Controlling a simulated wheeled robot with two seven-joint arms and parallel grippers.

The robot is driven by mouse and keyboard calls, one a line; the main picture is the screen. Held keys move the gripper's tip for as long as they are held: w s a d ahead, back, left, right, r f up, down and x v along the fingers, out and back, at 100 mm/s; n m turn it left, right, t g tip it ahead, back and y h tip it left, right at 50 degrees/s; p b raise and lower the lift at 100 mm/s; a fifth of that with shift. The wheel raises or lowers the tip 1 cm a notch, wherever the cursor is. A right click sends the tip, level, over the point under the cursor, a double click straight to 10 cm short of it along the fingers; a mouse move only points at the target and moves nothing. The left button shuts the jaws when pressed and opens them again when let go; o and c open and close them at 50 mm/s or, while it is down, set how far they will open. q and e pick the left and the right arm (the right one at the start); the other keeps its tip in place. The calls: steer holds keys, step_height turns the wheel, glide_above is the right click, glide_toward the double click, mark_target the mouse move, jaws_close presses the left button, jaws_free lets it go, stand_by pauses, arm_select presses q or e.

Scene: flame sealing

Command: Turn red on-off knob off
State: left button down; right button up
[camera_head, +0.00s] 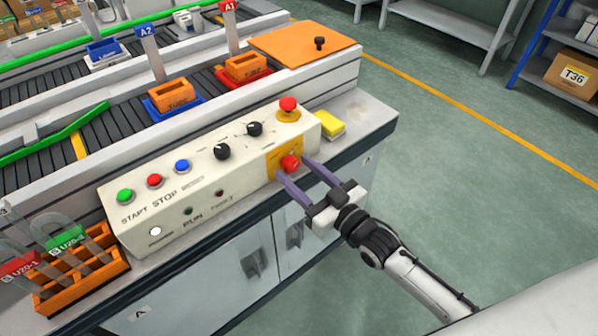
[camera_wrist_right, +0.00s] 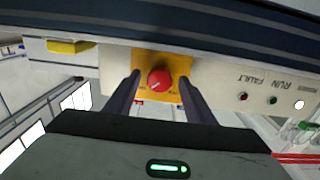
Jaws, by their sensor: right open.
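The red on-off knob (camera_head: 290,163) sits on a yellow plate on the front face of the beige control box (camera_head: 215,172), near its right end. In the right wrist view the knob (camera_wrist_right: 159,79) shows a white mark on its face, on the yellow plate (camera_wrist_right: 179,66). My right gripper (camera_head: 292,170) is open, its two purple-grey fingers pointing at the panel. One finger is on each side of the knob. In the wrist view the fingers look apart from the knob; whether they touch the panel I cannot tell. My left gripper is not in view.
A red emergency button (camera_head: 288,104) and black knobs (camera_head: 254,129) stand on the box's top. A yellow block (camera_head: 329,124) lies beside the box. An orange rack (camera_head: 82,268) stands at the left. Conveyors run behind; floor at right is clear.

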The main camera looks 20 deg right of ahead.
steer(key=c, duration=1.1)
steer(key=shift+o, duration=0.2)
steer(key=shift+n, duration=0.4)
steer(key=n+p, duration=0.1)
steer(key=n, duration=0.2)
steer(key=shift+n+p, duration=0.3)
steer(key=shift+n, duration=0.1)
steer(key=n, duration=0.4)
steer(key=shift+p, duration=0.3)
steer(key=n, duration=0.5)
steer(key=shift+d, duration=0.1)
steer(key=n+b, duration=0.1)
steer(key=n, duration=0.3)
steer(key=shift+n, duration=0.3)
